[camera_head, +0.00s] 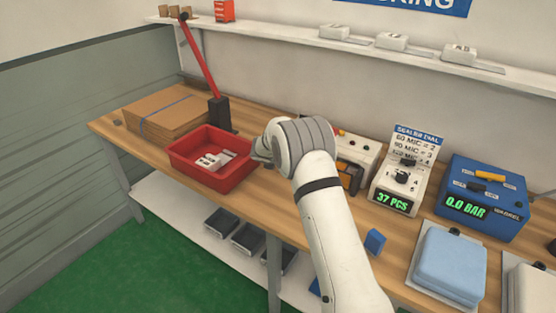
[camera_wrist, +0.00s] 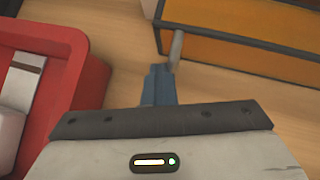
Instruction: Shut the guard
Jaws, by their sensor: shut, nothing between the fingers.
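The guard appears as an orange panel with a dark frame (camera_head: 351,176) at the front of a pale machine (camera_head: 358,150). My arm hides its left part in the head view. In the wrist view the orange panel (camera_wrist: 245,55) fills the upper right, with a grey edge and a short grey peg (camera_wrist: 176,46) at its left end. My gripper (camera_wrist: 160,75) is shut and empty, its fingertips just below the peg; I cannot tell if they touch it. In the head view my gripper (camera_head: 261,153) is mostly hidden by my wrist. How far the guard stands open is unclear.
A red tray (camera_head: 182,162) with pale items stands just left of my gripper. A black post with a red lever (camera_head: 203,65) rises behind it. Flat cardboard (camera_head: 160,110) lies at the far left. A dial unit (camera_head: 400,185) and a blue gauge box (camera_head: 483,195) stand right.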

